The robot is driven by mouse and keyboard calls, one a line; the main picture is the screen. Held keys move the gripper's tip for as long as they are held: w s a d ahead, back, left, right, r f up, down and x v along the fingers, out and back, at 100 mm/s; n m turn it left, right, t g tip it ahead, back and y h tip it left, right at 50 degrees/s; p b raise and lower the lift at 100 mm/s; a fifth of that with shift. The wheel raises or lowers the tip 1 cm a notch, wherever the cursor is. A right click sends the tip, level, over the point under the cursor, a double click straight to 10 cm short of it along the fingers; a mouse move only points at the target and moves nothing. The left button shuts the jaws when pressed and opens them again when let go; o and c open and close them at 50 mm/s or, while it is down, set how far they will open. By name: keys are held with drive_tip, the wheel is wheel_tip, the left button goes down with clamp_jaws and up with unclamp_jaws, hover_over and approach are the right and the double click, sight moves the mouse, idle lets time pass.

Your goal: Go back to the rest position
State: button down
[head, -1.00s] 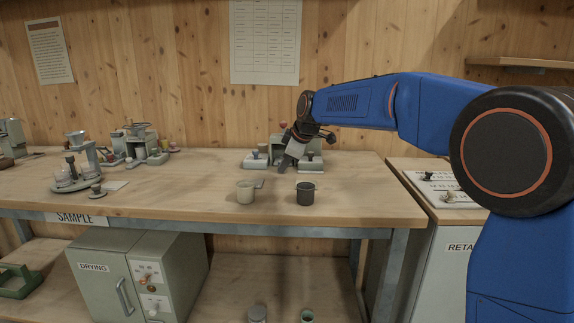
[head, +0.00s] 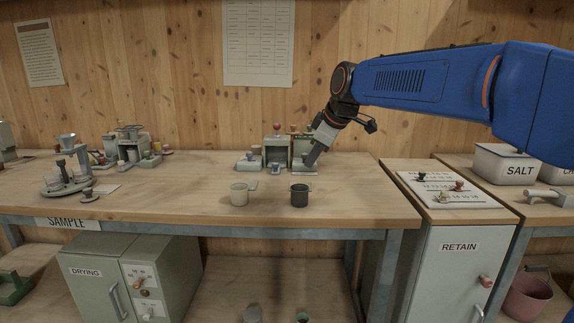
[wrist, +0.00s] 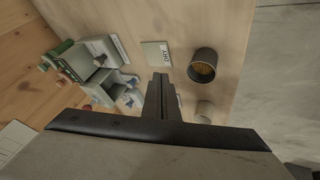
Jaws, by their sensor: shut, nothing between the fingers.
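My gripper (head: 312,160) is above the bench, just in front of the right part of a grey-green device (head: 276,152) with knobs on top. In the wrist view the gripper fingers (wrist: 161,80) are together with nothing between them. A dark cup (head: 299,194) and a pale cup (head: 239,194) stand upright near the front edge of the bench, apart from my gripper. The wrist view shows brown contents in the dark cup (wrist: 203,65). A small card marked DRY (wrist: 156,54) lies on the bench.
Grey-green equipment stands on the left of the bench (head: 190,207). At the right are a RETAIN cabinet (head: 457,265) with a pegged white board (head: 445,188) and a SALT box (head: 506,164). A DRYING oven (head: 90,290) is below. The bench's right end is clear.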

drive_tip(key=s+d+f+m+h, duration=0.1)
drive_tip(key=s+d+f+m, duration=0.3)
drive_tip(key=s+d, duration=0.45)
drive_tip(key=s+d+f+m+h, duration=0.1)
drive_tip(key=s+d+f+m, duration=0.4)
drive_tip(key=s, duration=0.6)
drive_tip(key=s+d+f+m+h, duration=0.1)
drive_tip(key=s+d+f, duration=0.3)
drive_tip(key=s, duration=0.5)
drive_tip(key=s+d+f+m+g, duration=0.1)
drive_tip(key=s+d+f+m, duration=0.2)
drive_tip(key=s+f, duration=0.6)
drive_tip(key=shift+s+d+f+m+h, duration=0.2)
drive_tip(key=shift+s+d+m+h, duration=0.2)
drive_tip(key=shift+d, duration=0.25)
